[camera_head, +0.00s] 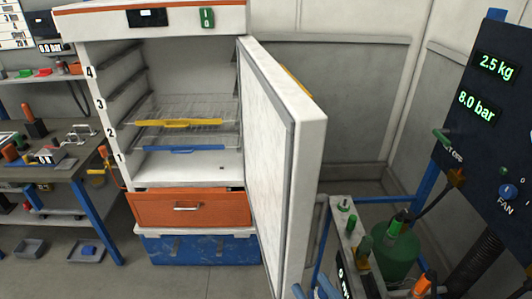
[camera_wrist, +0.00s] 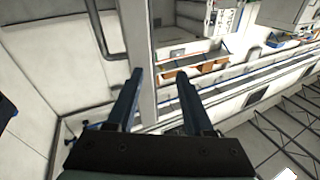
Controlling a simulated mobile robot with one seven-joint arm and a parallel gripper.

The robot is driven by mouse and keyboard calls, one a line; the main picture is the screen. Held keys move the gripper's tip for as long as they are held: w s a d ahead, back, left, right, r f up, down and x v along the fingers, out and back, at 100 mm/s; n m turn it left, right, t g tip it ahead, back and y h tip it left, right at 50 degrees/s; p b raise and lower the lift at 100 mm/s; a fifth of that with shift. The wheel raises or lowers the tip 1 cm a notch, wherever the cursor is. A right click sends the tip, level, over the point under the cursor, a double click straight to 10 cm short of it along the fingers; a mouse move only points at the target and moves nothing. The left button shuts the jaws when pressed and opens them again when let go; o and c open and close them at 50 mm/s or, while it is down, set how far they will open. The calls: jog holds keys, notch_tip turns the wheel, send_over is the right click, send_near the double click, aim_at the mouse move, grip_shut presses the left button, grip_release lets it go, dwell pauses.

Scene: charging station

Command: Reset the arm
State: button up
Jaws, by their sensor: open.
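My gripper (camera_wrist: 160,75) shows in the wrist view with its two dark fingers apart and nothing between them. Behind the fingers the wrist view shows white panels, a pale upright post and, at upper right, a tilted scene of shelves and an orange strip. I cannot tell the gripper's exact distance to these. In the head view I cannot make out my gripper.
A white cabinet stands with its door (camera_head: 288,150) swung wide open to the right. Inside are wire racks with a yellow handle (camera_head: 178,123) and a blue handle (camera_head: 170,149). An orange drawer (camera_head: 193,208) is shut below. A green tank (camera_head: 393,251) and dark panel (camera_head: 490,120) stand right.

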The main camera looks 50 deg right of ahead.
jog(key=w+a+r+n+t+y, duration=0.1)
jog(key=w+a+r+t, duration=0.2)
jog(key=w+a+r, duration=0.65)
jog(key=w+a+r+t+y, duration=0.15)
jog(key=w+a+r, duration=0.35)
jog(key=w+r, duration=0.8)
jog(key=s+a+r+n+t+y, duration=0.3)
jog(key=a+r, duration=0.4)
jog(key=r, duration=0.6)
jog(key=s+a+r+n+t+y, duration=0.3)
jog(key=a+r, duration=0.5)
jog(key=r, duration=0.5)
jog(key=shift+s+r+y, duration=0.15)
jog(key=shift+s+y, duration=0.2)
jog(key=shift+y, duration=0.1)
